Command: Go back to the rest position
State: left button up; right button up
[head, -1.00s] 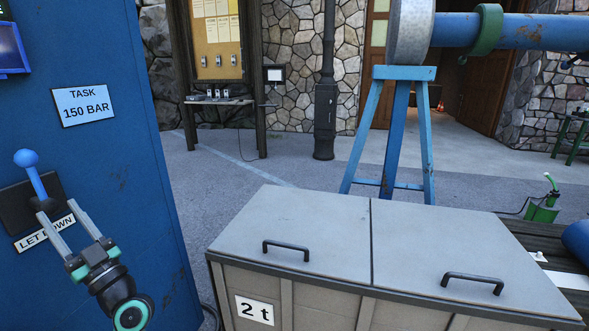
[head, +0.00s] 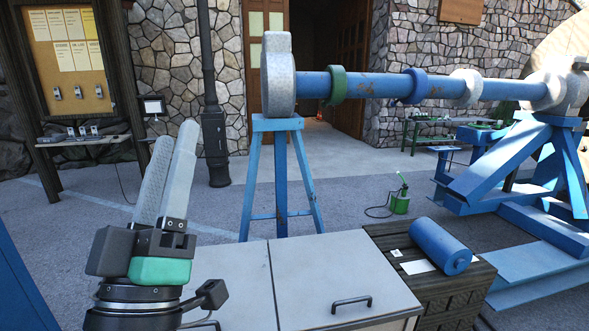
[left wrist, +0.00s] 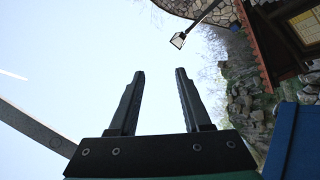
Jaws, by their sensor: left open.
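My left gripper (head: 166,176) stands upright at the lower left of the head view, its two grey fingers pointing up. In the left wrist view the left gripper (left wrist: 158,98) shows its fingers apart with only sky between them, so it is open and empty. It touches nothing that I can see. Part of the grey lidded box lies behind it. My right gripper is in neither view.
The grey box (head: 335,270) with a black handle fills the lower middle. A blue cylinder (head: 440,245) lies on a dark wooden crate (head: 470,285) to its right. A blue trestle (head: 281,170) supports the long blue shaft (head: 385,87). Paved ground (head: 350,200) lies open behind.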

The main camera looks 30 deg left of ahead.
pick_arm(q)
jog(key=d+r+m+t+h, duration=0.2)
jog(key=d+m+t+h, duration=0.2)
jog(key=d+m+h, duration=0.9)
jog(key=a+r+m+h+p, duration=0.1)
jog(key=a+r+h+p, duration=0.2)
jog(key=r+p, duration=3.4)
jog(key=shift+r+t, duration=0.3)
jog(key=shift+r, duration=0.05)
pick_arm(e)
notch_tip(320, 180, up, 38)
pick_arm(q)
jog(key=shift+a, duration=0.1)
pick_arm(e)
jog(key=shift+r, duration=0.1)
